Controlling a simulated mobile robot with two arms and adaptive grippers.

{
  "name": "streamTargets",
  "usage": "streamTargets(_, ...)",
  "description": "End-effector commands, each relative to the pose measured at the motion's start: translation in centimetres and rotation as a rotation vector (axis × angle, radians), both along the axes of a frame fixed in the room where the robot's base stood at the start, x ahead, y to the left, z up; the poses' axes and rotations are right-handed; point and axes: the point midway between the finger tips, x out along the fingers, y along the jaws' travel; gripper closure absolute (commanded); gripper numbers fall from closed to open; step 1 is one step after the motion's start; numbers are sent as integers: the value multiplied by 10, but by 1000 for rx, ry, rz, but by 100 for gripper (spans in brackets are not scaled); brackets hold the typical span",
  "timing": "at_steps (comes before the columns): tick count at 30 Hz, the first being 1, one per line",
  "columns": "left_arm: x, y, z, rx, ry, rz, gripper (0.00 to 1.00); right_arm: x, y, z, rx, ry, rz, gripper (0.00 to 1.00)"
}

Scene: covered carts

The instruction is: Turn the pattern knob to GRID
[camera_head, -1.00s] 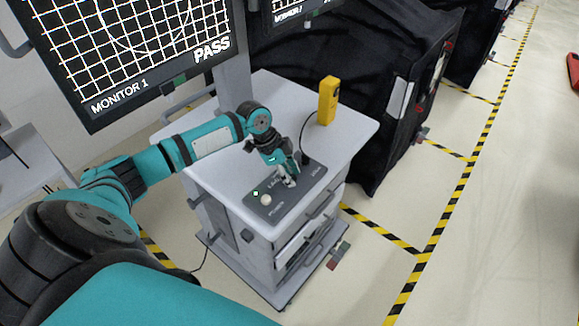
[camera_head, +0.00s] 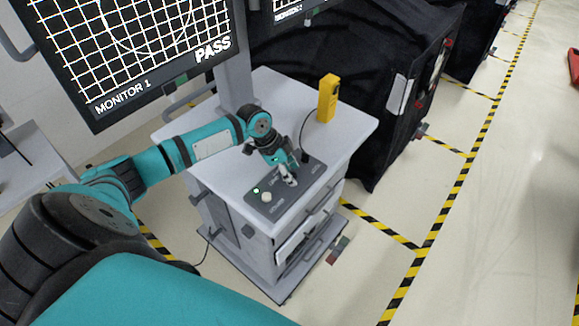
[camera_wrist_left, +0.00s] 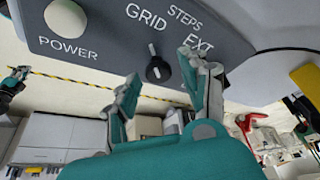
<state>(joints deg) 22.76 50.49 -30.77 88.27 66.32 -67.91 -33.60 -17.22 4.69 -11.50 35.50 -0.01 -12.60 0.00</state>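The control panel (camera_head: 258,210) is a dark grey box on the white cart, with a pale round POWER button (camera_head: 266,197). In the left wrist view, the small black pattern knob (camera_wrist_left: 158,70) sits on the panel (camera_wrist_left: 100,42) below the labels GRID, STEPS and EXT. A white mark runs from the knob up toward GRID. My left gripper (camera_head: 289,181) is over the panel's right part and hides the knob in the head view. In the left wrist view this gripper (camera_wrist_left: 161,84) is open, fingers apart on either side of the knob, with no clear contact.
Monitor 1 (camera_head: 150,40) shows a grid, a curve and PASS. A yellow handheld device (camera_head: 327,98) stands on the cart top (camera_head: 345,128), with a cable to the panel. Black-covered carts (camera_head: 365,90) stand behind. Floor right of the striped tape (camera_head: 440,225) is mostly clear.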

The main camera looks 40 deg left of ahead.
Motion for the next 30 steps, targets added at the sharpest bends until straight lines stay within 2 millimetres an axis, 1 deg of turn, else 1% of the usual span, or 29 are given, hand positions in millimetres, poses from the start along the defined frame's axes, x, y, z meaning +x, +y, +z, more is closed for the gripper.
streamTargets(8,-1,0,0,1,2,-2,49,0,1,0,1,-1,-1,100)
streamTargets(11,-2,2,4,1,2,-1,49,0,1,0,1,-1,-2,100)
streamTargets(14,-5,6,16,2,0,-3,49,0,1,0,1,-1,-2,100)
streamTargets(24,-23,26,81,3,1,-1,49,1,2,0,2,-1,-2,100)
streamTargets(27,-27,31,95,2,0,-1,49,1,2,0,2,-1,-2,100)
streamTargets(30,-30,33,104,1,2,-1,49,1,2,0,2,-1,-1,100)
